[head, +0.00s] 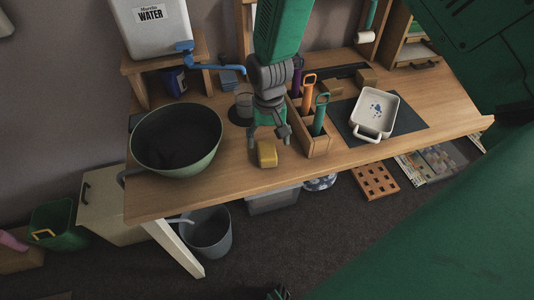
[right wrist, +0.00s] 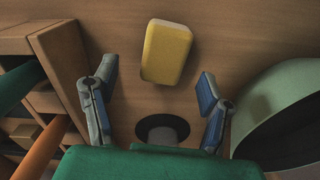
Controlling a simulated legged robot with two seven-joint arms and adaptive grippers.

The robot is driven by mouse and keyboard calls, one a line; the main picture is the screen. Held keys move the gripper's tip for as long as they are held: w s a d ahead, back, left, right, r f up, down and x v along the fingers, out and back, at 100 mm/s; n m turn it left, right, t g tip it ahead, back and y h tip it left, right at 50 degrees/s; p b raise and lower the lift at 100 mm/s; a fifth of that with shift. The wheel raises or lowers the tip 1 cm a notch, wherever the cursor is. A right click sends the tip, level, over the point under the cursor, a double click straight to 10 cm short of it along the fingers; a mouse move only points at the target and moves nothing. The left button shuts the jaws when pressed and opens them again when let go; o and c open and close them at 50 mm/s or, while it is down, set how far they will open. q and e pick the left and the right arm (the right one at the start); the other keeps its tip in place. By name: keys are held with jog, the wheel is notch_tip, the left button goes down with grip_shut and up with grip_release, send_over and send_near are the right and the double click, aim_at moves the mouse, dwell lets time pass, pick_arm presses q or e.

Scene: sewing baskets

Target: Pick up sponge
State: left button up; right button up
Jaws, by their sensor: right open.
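The yellow sponge (head: 267,154) lies on the wooden table, near its front edge, between the green bowl and the wooden holder. My right gripper (head: 266,134) hangs above the table just behind the sponge in the head view. In the right wrist view the sponge (right wrist: 167,51) is just beyond the fingertips, roughly centred between them. The right gripper (right wrist: 157,84) is open and empty, its two fingers spread with blue pads facing inward. I cannot tell the exact height gap to the sponge. The left gripper is not clearly visible.
The large green bowl (head: 133,146) stands left of the sponge. A wooden holder (head: 318,146) with coloured-handled tools stands to the right. A white dish (head: 391,107) sits on a dark mat (head: 408,122). A dark round object (right wrist: 162,130) lies near the gripper. Bare tabletop surrounds the sponge.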

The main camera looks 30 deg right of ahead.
aim_at(267, 149)
jog(key=shift+a+f, duration=0.15)
jog(key=shift+f, duration=1.25)
jog(key=shift+a+f, duration=0.15)
jog(key=shift+f, duration=1.2)
jog(key=c, duration=1)
